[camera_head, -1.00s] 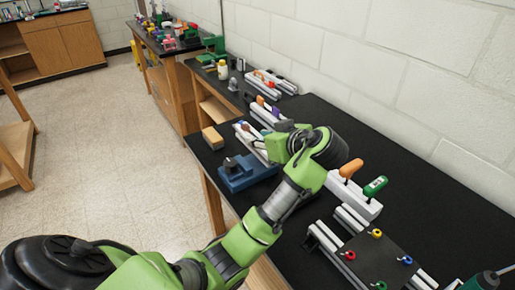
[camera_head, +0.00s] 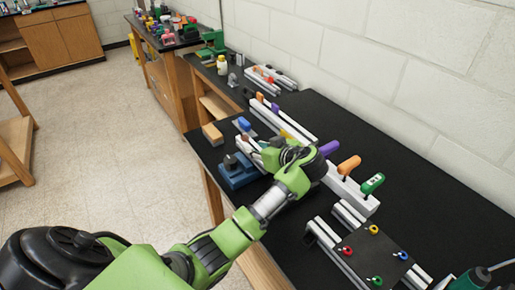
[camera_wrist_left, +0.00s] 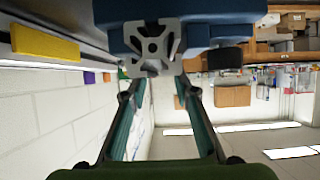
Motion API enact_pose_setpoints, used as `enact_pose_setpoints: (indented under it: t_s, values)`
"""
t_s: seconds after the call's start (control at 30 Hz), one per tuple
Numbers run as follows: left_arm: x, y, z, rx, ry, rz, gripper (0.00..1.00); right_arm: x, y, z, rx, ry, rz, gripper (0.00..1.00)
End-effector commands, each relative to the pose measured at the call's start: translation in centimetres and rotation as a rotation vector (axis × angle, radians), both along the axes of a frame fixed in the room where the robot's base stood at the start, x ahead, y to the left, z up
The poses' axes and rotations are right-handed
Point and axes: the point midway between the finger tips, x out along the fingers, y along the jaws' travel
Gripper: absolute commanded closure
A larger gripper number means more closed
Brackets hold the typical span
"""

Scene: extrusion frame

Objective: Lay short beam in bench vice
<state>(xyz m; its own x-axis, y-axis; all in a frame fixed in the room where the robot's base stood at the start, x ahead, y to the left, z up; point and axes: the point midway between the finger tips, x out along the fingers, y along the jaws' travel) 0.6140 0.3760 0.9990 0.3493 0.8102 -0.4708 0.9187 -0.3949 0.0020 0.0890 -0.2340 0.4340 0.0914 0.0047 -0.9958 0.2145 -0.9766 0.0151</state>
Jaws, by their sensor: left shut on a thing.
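The blue bench vice (camera_head: 238,172) stands at the table's left edge, beside my left gripper (camera_head: 268,156) in the head view. My green wrist hides most of that gripper there. In the left wrist view, the left gripper (camera_wrist_left: 157,78) is shut on the short beam (camera_wrist_left: 152,47), a grey slotted profile seen end-on. The blue vice (camera_wrist_left: 222,33) lies right behind the beam end in that view. I cannot tell whether the beam rests in the jaws or is just above them.
A long white rack with orange (camera_head: 349,165) and green (camera_head: 372,184) handles stands behind my wrist. A tan block (camera_head: 212,135) lies beyond the vice. A dark plate (camera_head: 374,251) with coloured rings lies at the front.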

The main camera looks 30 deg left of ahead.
Motion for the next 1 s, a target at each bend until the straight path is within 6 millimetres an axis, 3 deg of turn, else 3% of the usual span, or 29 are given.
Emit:
enact_pose_setpoints:
  t_s: [0.47,0.5,0.53,0.87,1.0]
  values:
    - [0.02,0.04,-1.04,0.001,-0.002,0.000,1.00,0.07,-0.33,-0.94,-0.004,-0.001,0.000,0.60]
    - [-0.01,0.02,-1.14,0.000,0.000,0.001,0.65,0.08,-0.33,-0.94,-0.004,-0.001,0.000,0.60]
    - [-0.01,0.01,-1.14,0.000,0.000,0.001,0.57,0.08,-0.33,-0.94,-0.004,-0.001,-0.001,0.60]
    - [-0.01,0.01,-1.08,0.000,0.000,0.000,0.56,0.07,-0.21,-0.90,-0.003,-0.001,-0.002,0.60]
    - [0.03,0.01,-0.17,0.001,-0.001,-0.001,0.56,0.06,0.03,-0.16,0.000,-0.001,-0.003,0.60]
